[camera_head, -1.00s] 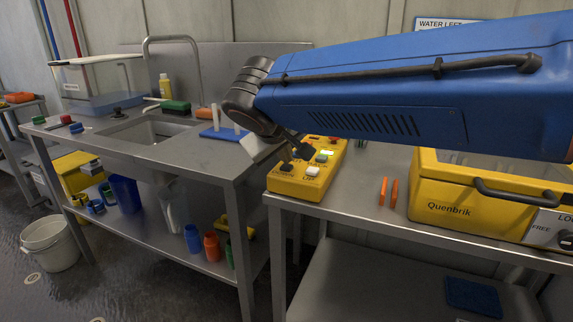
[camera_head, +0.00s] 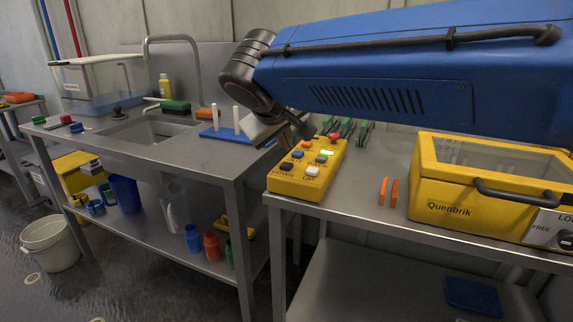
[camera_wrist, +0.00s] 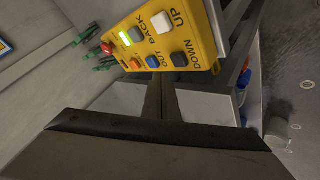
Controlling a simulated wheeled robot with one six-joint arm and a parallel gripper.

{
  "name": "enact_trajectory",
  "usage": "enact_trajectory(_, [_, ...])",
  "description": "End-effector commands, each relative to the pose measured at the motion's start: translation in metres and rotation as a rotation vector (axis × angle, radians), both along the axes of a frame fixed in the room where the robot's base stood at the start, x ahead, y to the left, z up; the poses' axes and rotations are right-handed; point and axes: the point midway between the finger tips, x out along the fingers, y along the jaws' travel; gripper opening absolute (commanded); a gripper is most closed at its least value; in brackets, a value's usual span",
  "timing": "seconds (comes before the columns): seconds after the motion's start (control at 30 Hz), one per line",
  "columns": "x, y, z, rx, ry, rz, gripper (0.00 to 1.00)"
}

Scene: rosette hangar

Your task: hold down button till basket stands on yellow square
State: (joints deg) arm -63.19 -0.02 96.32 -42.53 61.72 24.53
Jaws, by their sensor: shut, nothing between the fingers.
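The yellow button box (camera_head: 308,172) stands at the left end of the right steel table. Its buttons include a black DOWN button (camera_wrist: 180,60), a white UP button (camera_wrist: 163,32), a grey BACK button (camera_wrist: 135,35) and a blue OUT button (camera_wrist: 152,62). A green-yellow light (camera_head: 327,152) is lit on it. My gripper (camera_head: 306,133) is shut and empty, above the box's far left edge. In the wrist view its closed fingers (camera_wrist: 163,85) end near the DOWN button's side of the box, seemingly apart from it. No basket or yellow square can be made out.
A yellow case (camera_head: 450,190) and two orange upright pieces (camera_head: 388,191) stand right of the box. Green clips (camera_head: 350,130) lie behind it. A sink bench (camera_head: 150,135) is on the left, with a blue pegged board (camera_head: 222,134).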

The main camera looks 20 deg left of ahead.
Motion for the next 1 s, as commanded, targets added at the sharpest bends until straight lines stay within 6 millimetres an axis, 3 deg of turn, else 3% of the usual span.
enact_trajectory(0.4, [0.0, 0.0, 0.031, 0.001, -0.001, 0.0, 0.0])
enact_trajectory(1.0, [0.0, 0.0, 0.033, 0.001, -0.001, 0.001, 0.0])
